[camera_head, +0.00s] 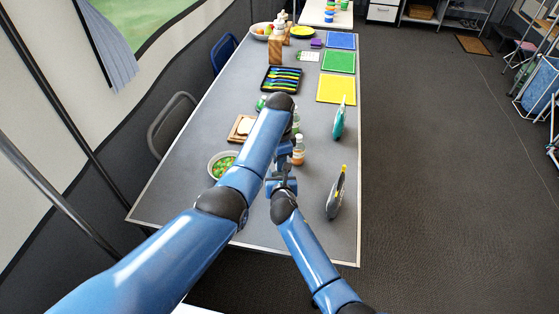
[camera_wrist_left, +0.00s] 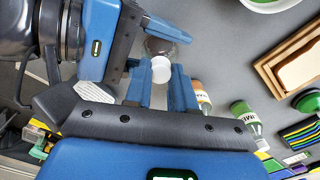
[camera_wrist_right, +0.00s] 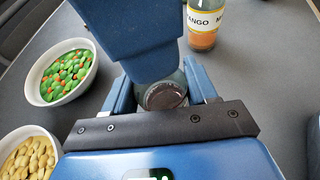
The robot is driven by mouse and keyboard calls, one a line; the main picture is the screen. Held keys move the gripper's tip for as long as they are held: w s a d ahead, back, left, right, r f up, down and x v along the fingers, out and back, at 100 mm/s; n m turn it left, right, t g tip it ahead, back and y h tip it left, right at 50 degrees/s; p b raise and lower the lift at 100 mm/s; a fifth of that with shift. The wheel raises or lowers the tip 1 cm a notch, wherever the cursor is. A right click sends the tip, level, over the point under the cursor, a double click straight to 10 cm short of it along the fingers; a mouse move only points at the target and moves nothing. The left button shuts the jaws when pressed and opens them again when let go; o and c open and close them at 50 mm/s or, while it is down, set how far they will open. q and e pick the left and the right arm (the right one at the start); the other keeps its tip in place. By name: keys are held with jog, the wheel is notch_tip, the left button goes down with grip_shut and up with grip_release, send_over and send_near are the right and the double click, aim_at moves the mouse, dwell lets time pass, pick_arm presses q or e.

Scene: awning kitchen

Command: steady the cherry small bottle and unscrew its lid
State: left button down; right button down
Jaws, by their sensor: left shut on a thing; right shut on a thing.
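The cherry small bottle shows in the left wrist view as clear glass with dark contents (camera_wrist_left: 160,47) and a white lid (camera_wrist_left: 160,70). My left gripper (camera_wrist_left: 161,84) is shut on the lid, a finger on each side. My right gripper (camera_wrist_right: 163,84) is shut on the bottle's body (camera_wrist_right: 165,97), low beside the left gripper. In the right wrist view the left gripper covers the lid. In the head view my left gripper (camera_head: 286,158) and right gripper (camera_head: 282,184) meet over the table, and they hide most of the bottle. I cannot tell whether the lid is loose.
A mango bottle (camera_head: 298,153) stands close beyond my grippers. A bowl of green and orange pieces (camera_head: 222,165) and a wooden board (camera_head: 242,128) are on the left. A grey-and-yellow upright object (camera_head: 337,192) and a teal one (camera_head: 339,120) stand on the right.

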pick_arm(q)
jog(key=n, duration=0.5)
jog(key=shift+n, duration=0.3)
jog(key=n, duration=0.8)
jog(key=shift+r+n, duration=0.1)
jog(key=shift+n, duration=0.2)
jog(key=n, duration=0.3)
jog(key=shift+n, duration=0.3)
jog(key=n, duration=0.3)
jog(key=shift+n, duration=0.4)
jog(key=n, duration=0.8)
jog(key=shift+n, duration=0.3)
jog(key=n, duration=0.4)
